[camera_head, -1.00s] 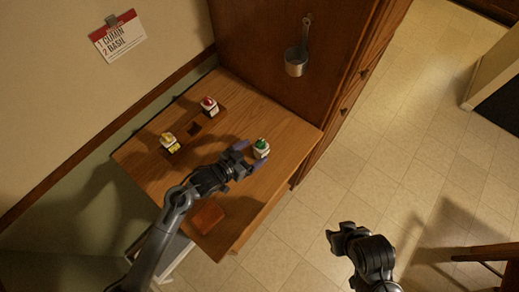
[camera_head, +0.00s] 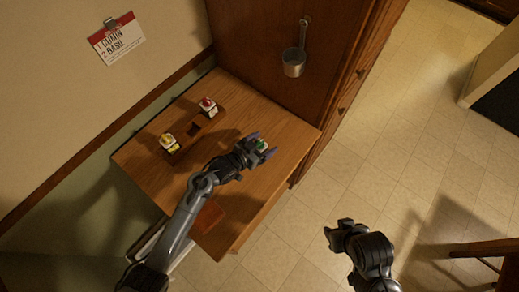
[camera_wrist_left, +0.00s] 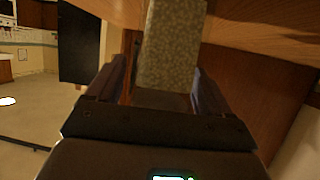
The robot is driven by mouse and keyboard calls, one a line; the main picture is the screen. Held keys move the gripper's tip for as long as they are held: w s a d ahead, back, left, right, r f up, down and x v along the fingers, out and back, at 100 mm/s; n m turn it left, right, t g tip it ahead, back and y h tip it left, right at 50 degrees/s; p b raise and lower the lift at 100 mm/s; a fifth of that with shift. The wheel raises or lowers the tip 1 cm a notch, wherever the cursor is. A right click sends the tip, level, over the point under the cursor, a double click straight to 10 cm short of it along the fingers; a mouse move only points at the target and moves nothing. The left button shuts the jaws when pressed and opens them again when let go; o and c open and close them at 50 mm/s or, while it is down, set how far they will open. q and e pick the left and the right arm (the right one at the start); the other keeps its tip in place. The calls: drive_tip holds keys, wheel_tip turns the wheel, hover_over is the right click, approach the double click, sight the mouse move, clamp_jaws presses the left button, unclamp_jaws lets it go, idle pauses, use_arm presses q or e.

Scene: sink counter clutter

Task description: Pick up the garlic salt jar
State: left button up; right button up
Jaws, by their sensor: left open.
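A small jar with a green lid (camera_head: 262,145) stands on the wooden counter near its right edge; its label cannot be read. My left gripper (camera_head: 261,147) is open, with its fingers on either side of this jar. In the left wrist view the jar's speckled greenish body (camera_wrist_left: 170,45) is between the two fingers, and contact cannot be made out. A jar with a red lid (camera_head: 207,105) and a jar with a yellow lid (camera_head: 168,141) stand further back, labels unreadable. My right gripper (camera_head: 337,230) hangs over the floor, away from the counter.
A wooden rack (camera_head: 182,150) holds the red and yellow jars, with an empty slot between them. An orange-red flat thing (camera_head: 209,215) lies at the counter's front.

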use_arm(q)
drive_tip(key=shift+c, duration=0.3)
drive_tip(key=c, duration=1.1)
drive_tip(key=shift+o, duration=0.2)
drive_tip(key=shift+r, duration=0.1)
